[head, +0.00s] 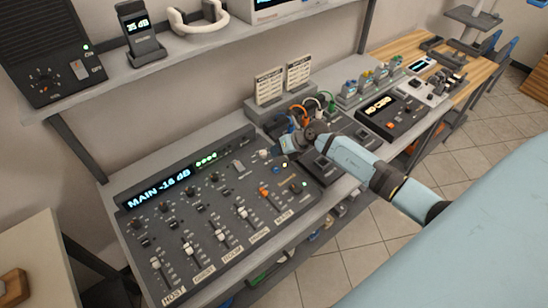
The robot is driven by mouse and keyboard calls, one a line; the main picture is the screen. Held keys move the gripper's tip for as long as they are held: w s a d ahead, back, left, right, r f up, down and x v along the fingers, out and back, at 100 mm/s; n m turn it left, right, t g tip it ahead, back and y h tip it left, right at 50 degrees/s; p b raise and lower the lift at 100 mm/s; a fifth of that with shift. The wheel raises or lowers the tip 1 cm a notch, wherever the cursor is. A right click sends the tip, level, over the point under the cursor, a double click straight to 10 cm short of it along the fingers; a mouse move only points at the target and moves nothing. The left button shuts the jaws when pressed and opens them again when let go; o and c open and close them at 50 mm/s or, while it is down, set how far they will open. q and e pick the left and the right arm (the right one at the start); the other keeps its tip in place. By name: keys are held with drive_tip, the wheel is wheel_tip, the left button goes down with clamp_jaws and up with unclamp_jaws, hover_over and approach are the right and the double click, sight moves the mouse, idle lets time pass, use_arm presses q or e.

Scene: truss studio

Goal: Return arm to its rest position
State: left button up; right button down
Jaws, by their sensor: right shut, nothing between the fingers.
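My right arm (358,161) is light blue and comes in from the lower right, reaching out over the desk. My right gripper (287,144) is at its far end, above the right back part of the audio mixer (215,222), near its edge. It appears shut and holds nothing that I can see; its fingertips are small and hard to make out. I cannot tell whether it touches the mixer. My left gripper is not in the head view.
A shelf (150,80) with a speaker box (45,45) and a handheld meter (139,32) runs above the desk. Cables and two label cards (269,86) stand behind the gripper. A black device (390,115) lies right of it. Tiled floor (455,165) is open at the right.

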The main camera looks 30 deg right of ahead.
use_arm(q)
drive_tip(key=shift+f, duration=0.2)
use_arm(e)
drive_tip(key=shift+a, duration=0.1)
